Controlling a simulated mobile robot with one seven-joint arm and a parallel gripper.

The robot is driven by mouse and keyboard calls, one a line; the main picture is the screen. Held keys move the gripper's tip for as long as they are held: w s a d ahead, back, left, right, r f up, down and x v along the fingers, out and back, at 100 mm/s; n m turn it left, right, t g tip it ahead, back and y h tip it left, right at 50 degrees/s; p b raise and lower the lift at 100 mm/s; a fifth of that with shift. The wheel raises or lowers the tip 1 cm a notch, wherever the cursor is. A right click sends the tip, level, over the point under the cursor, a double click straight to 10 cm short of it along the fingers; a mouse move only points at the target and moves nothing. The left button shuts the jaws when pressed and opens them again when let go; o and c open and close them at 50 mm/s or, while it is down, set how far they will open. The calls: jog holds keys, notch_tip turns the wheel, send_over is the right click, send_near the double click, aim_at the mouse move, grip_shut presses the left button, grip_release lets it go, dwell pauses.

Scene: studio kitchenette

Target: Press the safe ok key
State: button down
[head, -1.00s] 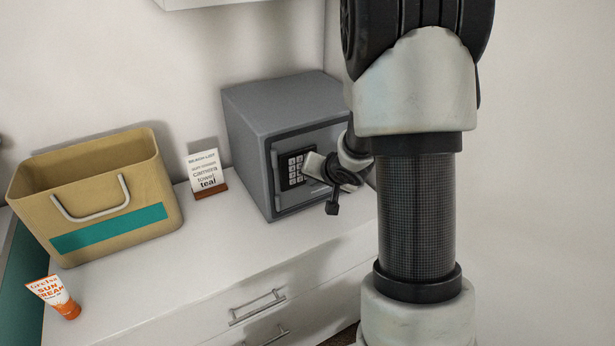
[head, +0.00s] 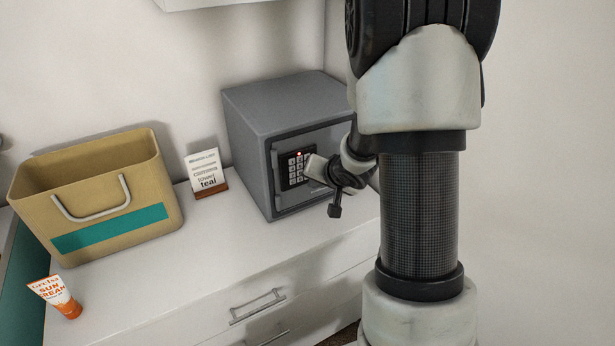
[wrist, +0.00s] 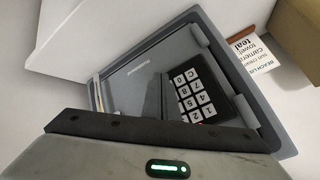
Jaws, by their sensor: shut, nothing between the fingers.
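The grey safe (head: 262,108) stands on the white counter against the wall, its door shut. Its black keypad (head: 293,173) has pale keys and a lit red light near the top. In the wrist view the keypad (wrist: 201,98) appears upside down. The C, 0 and several digit keys show there. I cannot make out the ok key; that side of the keypad is covered. My gripper (head: 312,168) is shut and empty, its tip right in front of the keypad's right side. I cannot tell whether it touches a key.
A tan basket (head: 110,190) with a teal stripe stands left on the counter (head: 225,235). A sunscreen tube (head: 56,296) is in front of it. A small list card (head: 205,170) stands between basket and safe. Drawers with handles (head: 257,306) are below.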

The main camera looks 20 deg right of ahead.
jog(key=shift+s, duration=0.15)
jog(key=s, duration=0.2)
jog(key=s+d, duration=0.1)
jog(key=s, duration=0.1)
jog(key=shift+s, duration=0.4)
dwell(0.7)
jog(key=s+r+n+h+p, duration=0.1)
jog(key=s+r+h+p, duration=0.15)
jog(key=r, duration=0.65)
jog(key=s+r+n+h+p, duration=0.1)
jog(key=s+r+p, duration=0.2)
jog(key=r, duration=0.7)
jog(key=s+a+r+n+g+y+p, duration=0.1)
jog(key=s+a+r+n+p, duration=0.1)
jog(key=s+a+r, duration=0.3)
jog(key=s+a+r+n+g+y+p, duration=0.1)
jog(key=s+a+r, duration=0.5)
jog(key=s, duration=0.7)
jog(key=shift+s+r+n+g+y+p, duration=0.2)
jog(key=shift+n+g+y+p, duration=0.15)
jog(key=shift+n+g+p, duration=0.55)
jog(key=shift+t, duration=0.3)
